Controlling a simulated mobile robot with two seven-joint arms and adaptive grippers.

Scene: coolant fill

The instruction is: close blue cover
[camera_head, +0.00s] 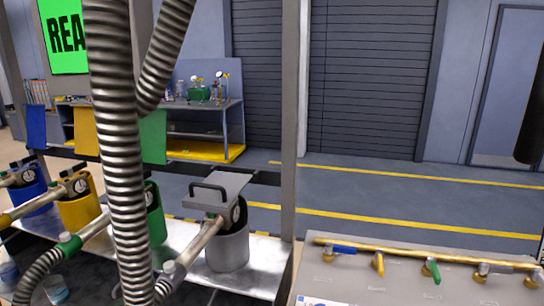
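The blue cover (36,127) is a flat panel at the far left. It stands raised and roughly upright behind the blue container (33,197), whose top shows a gauge and pipe fitting. Part of the blue container is cut off or hidden by the fittings. Neither of my grippers can be made out in the head view.
A yellow cover (84,131) and green cover (153,136) also stand raised. A grey cover (232,184) with a black handle lies nearly flat. Thick ribbed hoses (118,150) block the middle left. A valve panel (400,285) is at lower right.

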